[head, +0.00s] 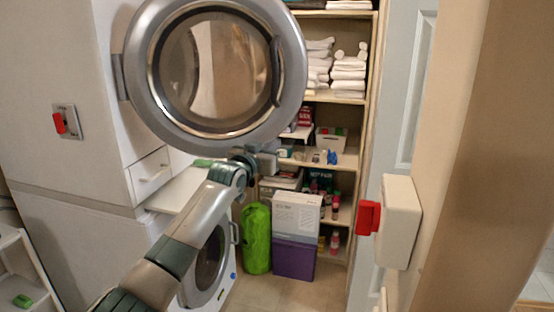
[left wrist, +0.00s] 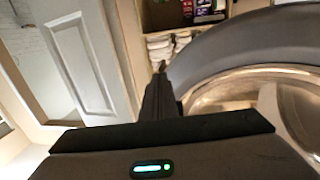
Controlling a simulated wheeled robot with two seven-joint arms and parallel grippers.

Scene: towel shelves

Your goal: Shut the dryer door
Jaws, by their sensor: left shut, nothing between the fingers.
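The dryer door (head: 140,110), a round grey ring with a clear window, stands open at the upper middle of the head view. Its hinge side is at left, beside the white dryer (head: 60,160). My left gripper (head: 272,158) is shut and empty just below the door's lower right rim. In the left wrist view, the dark fingers (left wrist: 160,82) are beside the grey door rim (left wrist: 225,48). I cannot tell whether they touch it. The dryer's opening is hidden behind the door. My right gripper is not in view.
A washer (head: 208,262) with a round door stands below. Shelves (head: 348,98) with folded white towels are behind. A green bag (head: 257,240) and a purple box (head: 294,258) stand on the floor. A white wall box with a red switch (head: 368,218) is at right.

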